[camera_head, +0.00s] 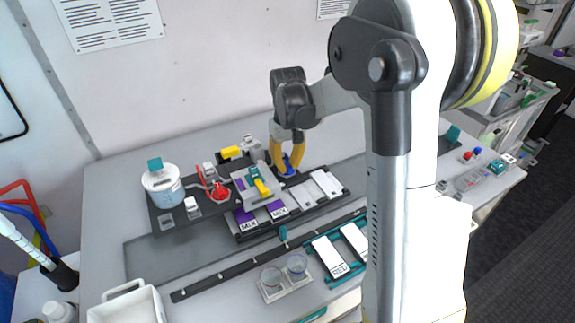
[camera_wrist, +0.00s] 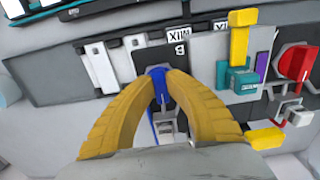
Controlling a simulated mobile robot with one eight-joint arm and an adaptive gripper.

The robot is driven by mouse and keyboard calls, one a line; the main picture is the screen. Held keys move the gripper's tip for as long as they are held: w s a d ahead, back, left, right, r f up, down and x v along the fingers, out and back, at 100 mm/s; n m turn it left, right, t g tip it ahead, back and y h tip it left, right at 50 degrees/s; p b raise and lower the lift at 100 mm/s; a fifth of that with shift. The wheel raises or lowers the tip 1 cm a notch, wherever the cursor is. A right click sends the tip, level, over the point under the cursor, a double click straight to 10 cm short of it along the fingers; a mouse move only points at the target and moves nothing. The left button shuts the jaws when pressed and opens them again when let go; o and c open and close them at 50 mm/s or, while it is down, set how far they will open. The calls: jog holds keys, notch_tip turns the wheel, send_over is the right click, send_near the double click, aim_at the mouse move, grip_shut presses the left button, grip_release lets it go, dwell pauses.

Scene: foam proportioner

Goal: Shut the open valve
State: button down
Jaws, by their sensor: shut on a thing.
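My gripper (camera_head: 287,168) has yellow fingers and reaches down at the back right end of the black-based proportioner assembly. In the wrist view, the fingertips (camera_wrist: 160,73) close on a blue handle (camera_wrist: 158,71), and its blue lower part shows between the fingers. The blue part also shows in the head view (camera_head: 288,170), partly hidden by the fingers. A red valve handle (camera_head: 217,191) stands at the left of the assembly; it also shows in the wrist view (camera_wrist: 298,62). A yellow-and-teal lever (camera_head: 258,184) sits on the grey block between them. Which valve is open I cannot tell.
A yellow handle (camera_head: 230,152) stands behind the block, close beside my fingers in the wrist view (camera_wrist: 266,138). A clear container (camera_head: 163,187) with a teal top stands at the left. White labelled plates (camera_head: 330,256), two cups (camera_head: 271,276) and a white bin (camera_head: 128,307) are in front.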

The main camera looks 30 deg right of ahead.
aim_at(287, 166)
dwell(0.3)
jog(key=c, duration=1.4)
grip_release()
notch_tip(287, 166, up, 12)
jog(key=shift+a, duration=0.1)
